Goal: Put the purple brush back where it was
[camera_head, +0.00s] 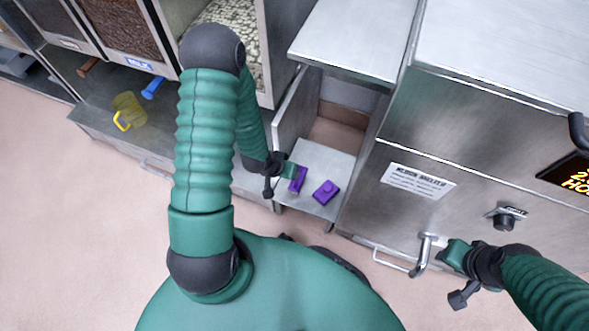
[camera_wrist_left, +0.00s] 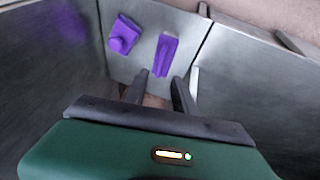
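Two purple things lie in the open metal bay: a narrow, long piece (camera_head: 298,181) and a block with a round knob (camera_head: 326,192). I cannot tell for sure which is the brush. In the left wrist view the long piece (camera_wrist_left: 166,55) lies just beyond the fingertips and the knobbed block (camera_wrist_left: 123,33) lies to its left. My left gripper (camera_head: 290,172) is over the bay beside the long piece; its fingers (camera_wrist_left: 161,88) are apart with nothing held between them. My right gripper (camera_head: 445,252) is by a metal handle (camera_head: 423,256); its fingers are unclear.
Metal walls (camera_head: 293,112) flank the bay, and a steel top (camera_head: 350,40) stands behind it. A machine with a label (camera_head: 418,181) is at the right. A yellow mug (camera_head: 128,112) and a blue handle (camera_head: 153,87) are at the left. Pinkish floor is clear in front.

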